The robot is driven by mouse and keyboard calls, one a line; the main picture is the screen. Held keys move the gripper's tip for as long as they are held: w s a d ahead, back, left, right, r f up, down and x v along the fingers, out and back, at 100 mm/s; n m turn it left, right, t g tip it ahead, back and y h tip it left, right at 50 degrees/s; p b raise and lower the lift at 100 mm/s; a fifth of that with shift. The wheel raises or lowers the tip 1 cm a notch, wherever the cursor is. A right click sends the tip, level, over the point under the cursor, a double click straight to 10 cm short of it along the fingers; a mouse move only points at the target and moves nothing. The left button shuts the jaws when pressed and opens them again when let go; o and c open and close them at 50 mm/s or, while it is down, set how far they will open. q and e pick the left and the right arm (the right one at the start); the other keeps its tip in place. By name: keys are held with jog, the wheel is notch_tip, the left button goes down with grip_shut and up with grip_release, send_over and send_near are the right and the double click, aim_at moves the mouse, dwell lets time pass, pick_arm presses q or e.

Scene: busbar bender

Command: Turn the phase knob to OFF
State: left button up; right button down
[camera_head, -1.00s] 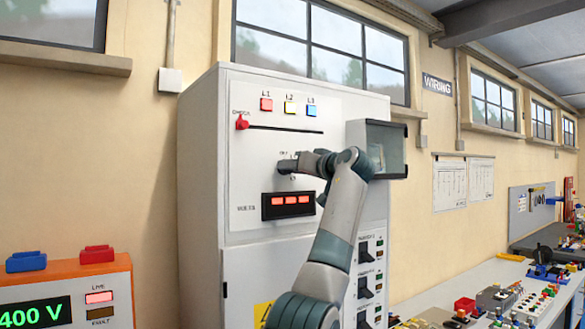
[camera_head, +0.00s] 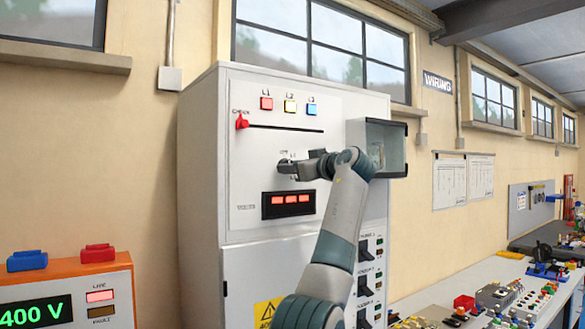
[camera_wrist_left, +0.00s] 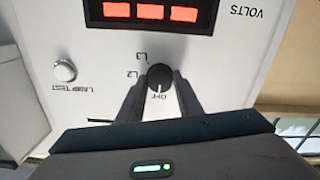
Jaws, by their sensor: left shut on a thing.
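The phase knob (camera_wrist_left: 160,78) is a small dark round knob on the white cabinet panel. In the left wrist view, which shows the panel upside down, OFF is printed just below it and L2 and L3 to its left. A pale mark on the knob seems to face OFF, but it is too small to be sure. My left gripper (camera_head: 284,166) is shut on the knob, with one finger on each side (camera_wrist_left: 160,92). In the head view the gripper hides part of the knob. My right gripper is not in view.
Above the knob are the L1 (camera_head: 267,103), L2 (camera_head: 290,106) and L3 lamps and a red handle (camera_head: 242,122). The red-lit volts display (camera_head: 288,204) sits below. An open clear cover (camera_head: 385,148) stands right of my forearm. An orange meter (camera_head: 85,290) is at lower left.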

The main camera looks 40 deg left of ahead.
pick_arm(q)
jog(key=shift+w+f, duration=0.1)
jog(key=shift+f, duration=0.25)
jog(key=o, duration=1)
jog(key=shift+r, duration=0.1)
jog(key=shift+o, duration=0.2)
jog(key=shift+r, duration=0.1)
jog(key=shift+d, duration=0.2)
jog(key=b+v, duration=0.8)
jog(key=v, duration=0.9)
jog(key=shift+s+b, duration=0.2)
jog(key=shift+b, duration=0.1)
